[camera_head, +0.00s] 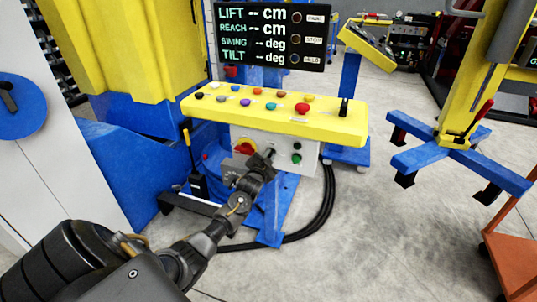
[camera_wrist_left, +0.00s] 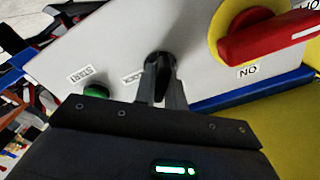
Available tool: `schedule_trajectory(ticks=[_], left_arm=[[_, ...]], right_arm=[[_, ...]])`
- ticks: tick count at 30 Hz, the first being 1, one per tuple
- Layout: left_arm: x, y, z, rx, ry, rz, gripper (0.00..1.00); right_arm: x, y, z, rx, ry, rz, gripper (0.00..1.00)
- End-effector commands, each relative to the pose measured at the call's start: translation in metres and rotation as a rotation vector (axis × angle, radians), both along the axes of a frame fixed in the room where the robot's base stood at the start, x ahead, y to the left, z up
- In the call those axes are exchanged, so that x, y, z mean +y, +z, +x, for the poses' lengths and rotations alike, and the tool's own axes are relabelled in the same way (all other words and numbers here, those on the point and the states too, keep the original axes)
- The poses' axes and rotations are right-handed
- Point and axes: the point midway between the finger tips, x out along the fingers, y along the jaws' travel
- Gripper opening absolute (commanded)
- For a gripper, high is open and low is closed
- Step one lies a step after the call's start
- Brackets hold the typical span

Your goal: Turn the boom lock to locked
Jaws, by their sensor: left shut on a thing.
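The boom lock appears to be the black knob (camera_wrist_left: 158,66) on the white front panel (camera_wrist_left: 110,45) under the yellow console. A small label beside it is partly covered by a finger and upside down in the left wrist view, so I cannot read its setting. My left gripper (camera_wrist_left: 160,88) is shut on this knob, one finger on each side. In the head view, the left gripper (camera_head: 269,153) reaches the panel just right of the red rotary switch (camera_head: 244,147) and hides the knob. My right gripper is not in view.
The red switch handle (camera_wrist_left: 270,35) on its yellow plate and a green START button (camera_wrist_left: 97,91) flank the knob. The yellow console (camera_head: 350,125) with several buttons overhangs the panel. Black cables (camera_head: 327,195) curve along the floor. A display (camera_head: 270,35) stands behind.

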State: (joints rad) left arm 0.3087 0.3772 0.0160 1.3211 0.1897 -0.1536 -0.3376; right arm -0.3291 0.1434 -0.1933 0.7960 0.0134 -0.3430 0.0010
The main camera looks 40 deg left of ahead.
Motion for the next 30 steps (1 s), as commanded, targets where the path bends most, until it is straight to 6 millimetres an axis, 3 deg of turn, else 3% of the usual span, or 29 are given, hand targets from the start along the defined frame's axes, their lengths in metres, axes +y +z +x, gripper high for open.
schedule_trajectory(ticks=[6, 21, 30], left_arm=[[0.000, 0.001, 0.000, 0.070, 0.000, 0.197, 0.00], [-0.002, -0.001, 0.001, 0.217, -0.002, 0.621, 0.00], [-0.002, -0.003, 0.000, 0.276, -0.001, 0.789, 0.00]], right_arm=[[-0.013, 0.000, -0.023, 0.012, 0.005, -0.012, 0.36], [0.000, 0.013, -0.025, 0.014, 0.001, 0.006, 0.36], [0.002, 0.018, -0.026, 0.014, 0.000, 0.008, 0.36]])
